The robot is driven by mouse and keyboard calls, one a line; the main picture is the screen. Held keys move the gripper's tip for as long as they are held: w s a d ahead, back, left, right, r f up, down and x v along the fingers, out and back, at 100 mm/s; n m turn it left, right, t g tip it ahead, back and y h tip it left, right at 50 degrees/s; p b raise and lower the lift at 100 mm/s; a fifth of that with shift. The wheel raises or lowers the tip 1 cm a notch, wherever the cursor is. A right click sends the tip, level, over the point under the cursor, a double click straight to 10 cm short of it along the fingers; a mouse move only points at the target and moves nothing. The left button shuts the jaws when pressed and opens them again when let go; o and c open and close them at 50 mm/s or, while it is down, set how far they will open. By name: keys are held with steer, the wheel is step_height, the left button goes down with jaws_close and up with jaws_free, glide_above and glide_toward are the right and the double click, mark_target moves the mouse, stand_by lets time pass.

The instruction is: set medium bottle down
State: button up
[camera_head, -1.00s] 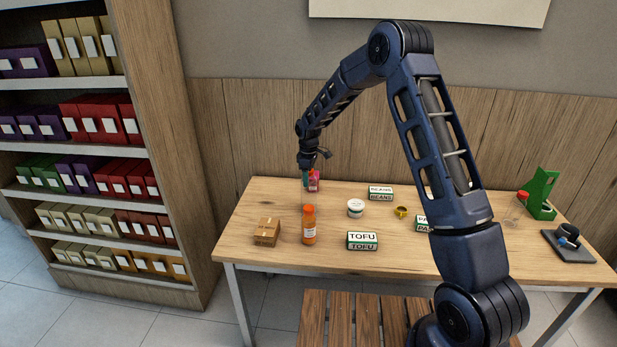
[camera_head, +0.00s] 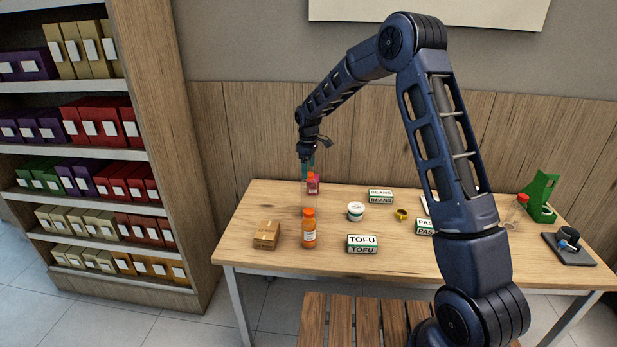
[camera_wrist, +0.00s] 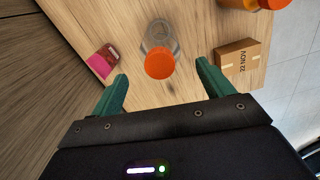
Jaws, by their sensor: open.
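A clear, empty-looking bottle with an orange cap (camera_wrist: 160,62) stands on the wooden table (camera_head: 262,205). In the head view its see-through body (camera_head: 305,195) is faint, behind the filled orange bottle. My gripper (camera_head: 307,170) is above the clear bottle, pointing down. In the wrist view its two green fingers are spread (camera_wrist: 162,72), one on each side of the cap, with a gap to it on both sides. Nothing is held.
A filled orange bottle (camera_head: 309,232) and a cardboard box (camera_head: 267,235) are nearer the front. A pink packet (camera_head: 314,186) is close behind. A white jar (camera_head: 355,211), tofu box (camera_head: 362,244) and beans box (camera_head: 381,195) stand to the right. A shelf (camera_head: 150,120) rises at left.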

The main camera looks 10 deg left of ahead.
steer(key=shift+r, duration=3.1)
steer(key=s+d+r+m+t, duration=0.1)
steer(key=s+d+r+m, duration=0.2)
steer(key=s+d+r, duration=0.4)
steer(key=s+d+r+m, duration=0.25)
steer(key=d+r, duration=0.25)
steer(key=d, duration=0.5)
steer(key=s+d+r+m+t, duration=0.1)
steer(key=s+d+r+m, duration=0.1)
steer(key=s+d+r, duration=0.5)
steer(key=s+d+f+m+t, duration=0.1)
steer(key=s+d+m, duration=0.3)
steer(key=s+d, duration=0.4)
steer(key=s+d+f+m+t, duration=0.1)
steer(key=s+d+m, duration=0.3)
steer(key=s+d, duration=0.4)
steer(key=s, duration=0.6)
steer(key=shift+s+m+t, duration=0.3)
steer(key=shift+m, duration=0.05)
